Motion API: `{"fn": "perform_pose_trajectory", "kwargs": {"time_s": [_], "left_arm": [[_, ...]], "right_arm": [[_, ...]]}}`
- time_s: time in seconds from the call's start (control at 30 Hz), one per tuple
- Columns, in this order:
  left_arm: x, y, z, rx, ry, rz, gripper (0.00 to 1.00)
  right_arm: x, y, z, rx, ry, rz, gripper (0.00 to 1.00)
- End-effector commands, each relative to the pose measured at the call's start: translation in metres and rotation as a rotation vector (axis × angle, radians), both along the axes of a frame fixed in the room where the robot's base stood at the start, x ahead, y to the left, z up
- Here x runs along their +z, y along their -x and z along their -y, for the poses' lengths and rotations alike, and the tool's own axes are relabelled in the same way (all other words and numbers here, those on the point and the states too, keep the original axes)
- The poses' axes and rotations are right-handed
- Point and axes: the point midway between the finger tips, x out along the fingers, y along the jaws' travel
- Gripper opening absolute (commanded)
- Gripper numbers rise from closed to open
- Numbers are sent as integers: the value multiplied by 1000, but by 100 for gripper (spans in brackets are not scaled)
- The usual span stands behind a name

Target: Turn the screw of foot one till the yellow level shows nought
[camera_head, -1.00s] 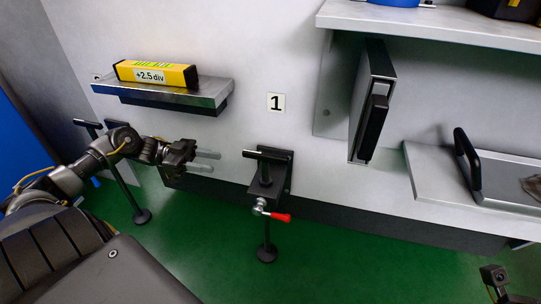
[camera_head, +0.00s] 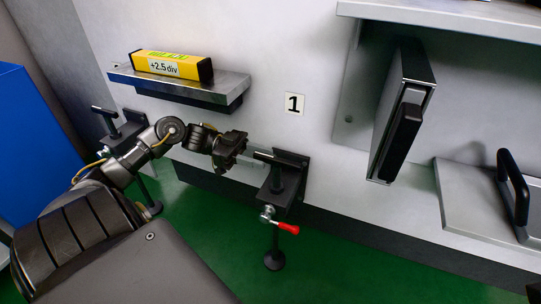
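The yellow level (camera_head: 172,65) lies on a steel ledge and its label reads +2.5 div. Foot one (camera_head: 275,260) stands below the number 1 plate. Its screw has a black T-handle (camera_head: 278,160) at the top, above a bracket with a red-tipped clamp lever (camera_head: 287,228). My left gripper (camera_head: 254,166) is just left of the T-handle, its pale fingers pointing right towards it. The fingers look apart, with nothing seen between them; whether they touch the handle I cannot tell. My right gripper is out of view.
The steel ledge (camera_head: 190,90) juts out above my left wrist. Another foot's T-handle (camera_head: 104,113) stands at the left, beside my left arm. A black-and-silver handled panel (camera_head: 402,120) and a shelf (camera_head: 440,22) stick out at the right. The green floor below is open.

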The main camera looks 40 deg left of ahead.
Motion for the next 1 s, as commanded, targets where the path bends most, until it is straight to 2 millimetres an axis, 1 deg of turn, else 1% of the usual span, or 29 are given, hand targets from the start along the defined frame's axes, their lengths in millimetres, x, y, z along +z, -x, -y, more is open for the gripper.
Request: {"fn": "perform_pose_trajectory", "kwargs": {"time_s": [0.03, 0.1, 0.23, 0.37, 0.6, 0.9, 1.0], "left_arm": [[-1, -2, 8, -2, 2, 5, 38], [-1, -6, 16, -1, 2, 4, 38], [0, -10, 27, 0, 2, 2, 38], [0, -11, 31, 1, 0, 1, 38], [1, -11, 32, 1, 0, 0, 38], [0, -11, 32, 1, 0, 0, 0], [0, -11, 31, 2, 0, 0, 0]], "right_arm": [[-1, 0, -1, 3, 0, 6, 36], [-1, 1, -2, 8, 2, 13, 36], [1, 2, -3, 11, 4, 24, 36], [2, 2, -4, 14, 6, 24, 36], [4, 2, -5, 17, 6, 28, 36], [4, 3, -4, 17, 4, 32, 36], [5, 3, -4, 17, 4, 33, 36]]}}
